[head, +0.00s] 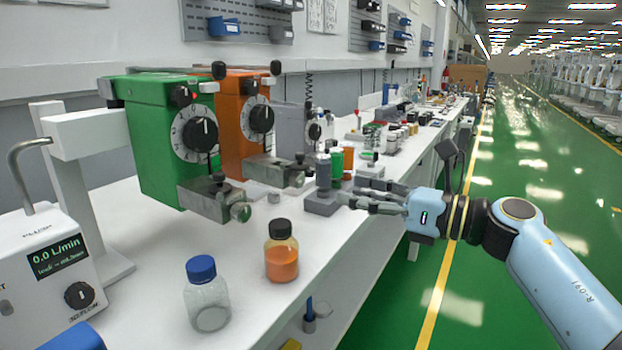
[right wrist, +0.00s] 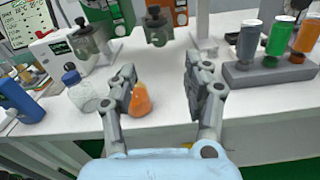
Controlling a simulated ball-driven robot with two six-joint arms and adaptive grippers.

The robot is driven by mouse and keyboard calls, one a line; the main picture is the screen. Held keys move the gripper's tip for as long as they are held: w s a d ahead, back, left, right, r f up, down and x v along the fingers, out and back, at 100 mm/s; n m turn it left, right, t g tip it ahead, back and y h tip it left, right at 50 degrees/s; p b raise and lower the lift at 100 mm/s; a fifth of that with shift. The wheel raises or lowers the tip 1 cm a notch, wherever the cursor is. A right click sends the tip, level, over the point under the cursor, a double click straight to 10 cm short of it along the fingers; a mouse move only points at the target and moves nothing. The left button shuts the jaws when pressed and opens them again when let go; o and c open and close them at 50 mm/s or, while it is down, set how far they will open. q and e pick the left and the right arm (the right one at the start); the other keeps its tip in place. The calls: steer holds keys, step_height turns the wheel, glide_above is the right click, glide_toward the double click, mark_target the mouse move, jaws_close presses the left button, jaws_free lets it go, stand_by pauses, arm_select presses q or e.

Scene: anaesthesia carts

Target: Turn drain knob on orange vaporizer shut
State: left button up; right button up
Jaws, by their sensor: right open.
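The orange vaporizer (head: 236,125) hangs between a green and a grey one, with a white dial on its front. Its metal drain block juts out below, and the round drain knob (head: 296,179) is at the block's front end. In the right wrist view the orange vaporizer (right wrist: 176,8) is at the top, with its drain block (right wrist: 156,27) beyond the fingers. My right gripper (head: 353,192) is open and empty, right of the drain knob and apart from it. The wrist view shows its spread fingers (right wrist: 160,72). The knob's setting is too small to read. My left gripper is out of view.
The green vaporizer (head: 158,135) has a similar drain block in front. A bottle with orange liquid (head: 282,262) and a clear blue-capped bottle (head: 207,300) stand nearer on the bench. A grey rack of coloured bottles (right wrist: 272,72) is right of my fingers in the wrist view.

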mark_target(302, 182)
steer(key=x, duration=0.9)
steer(key=shift+w+a, duration=0.1)
steer(key=shift+a, duration=0.15)
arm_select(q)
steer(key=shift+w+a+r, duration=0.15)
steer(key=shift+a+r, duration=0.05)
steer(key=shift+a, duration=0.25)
